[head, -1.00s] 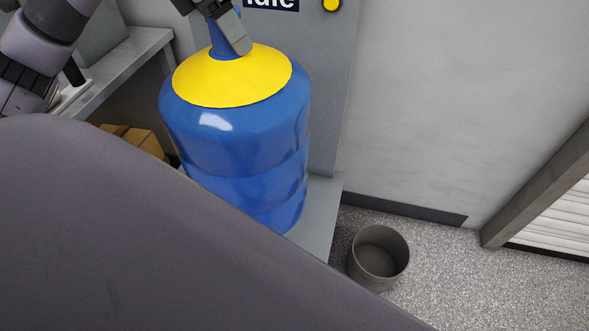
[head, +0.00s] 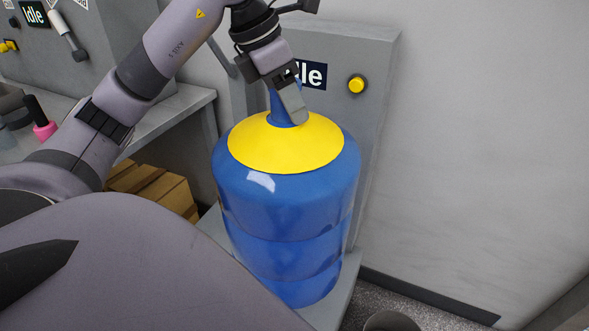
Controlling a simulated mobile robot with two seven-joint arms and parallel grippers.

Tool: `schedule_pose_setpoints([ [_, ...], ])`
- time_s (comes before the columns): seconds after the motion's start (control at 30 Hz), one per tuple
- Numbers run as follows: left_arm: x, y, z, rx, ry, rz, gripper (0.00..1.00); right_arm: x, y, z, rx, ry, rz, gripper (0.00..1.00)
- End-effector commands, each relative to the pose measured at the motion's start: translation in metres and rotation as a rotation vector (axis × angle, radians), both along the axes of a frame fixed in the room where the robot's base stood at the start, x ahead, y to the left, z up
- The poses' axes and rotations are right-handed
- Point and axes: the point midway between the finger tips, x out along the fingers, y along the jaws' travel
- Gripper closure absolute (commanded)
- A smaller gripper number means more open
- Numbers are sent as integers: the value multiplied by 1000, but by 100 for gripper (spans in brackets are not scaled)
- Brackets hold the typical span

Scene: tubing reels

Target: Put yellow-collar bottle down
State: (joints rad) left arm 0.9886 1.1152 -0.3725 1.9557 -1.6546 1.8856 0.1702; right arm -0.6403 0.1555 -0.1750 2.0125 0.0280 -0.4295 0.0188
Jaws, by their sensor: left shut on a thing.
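The blue bottle with a yellow collar (head: 286,150) stands upright in the middle of the head view. My left gripper (head: 288,104) is shut on its narrow blue neck, just above the collar. The far finger and part of the neck are hidden. The bottle's base is over a grey platform (head: 340,295) in front of a grey panel. I cannot tell whether the base touches the platform. My right gripper is not in view.
The panel (head: 378,130) carries an "Idle" display and a yellow button (head: 357,84). A bench (head: 165,125) and cardboard boxes (head: 150,188) are at left. A grey bin (head: 392,322) is on the floor at the bottom edge. The wall is at right.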

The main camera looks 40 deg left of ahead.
Motion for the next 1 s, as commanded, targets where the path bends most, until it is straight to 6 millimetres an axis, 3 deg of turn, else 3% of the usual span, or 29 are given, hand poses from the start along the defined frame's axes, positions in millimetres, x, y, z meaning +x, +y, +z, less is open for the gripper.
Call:
schedule_pose_setpoints([
  [0.1,-1,1,-26,1,1,1,100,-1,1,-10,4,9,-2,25],
  [0.6,-1,0,-119,1,-1,-1,100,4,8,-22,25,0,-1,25],
  [1.0,0,0,-152,-1,-4,-1,100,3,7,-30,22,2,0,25],
])
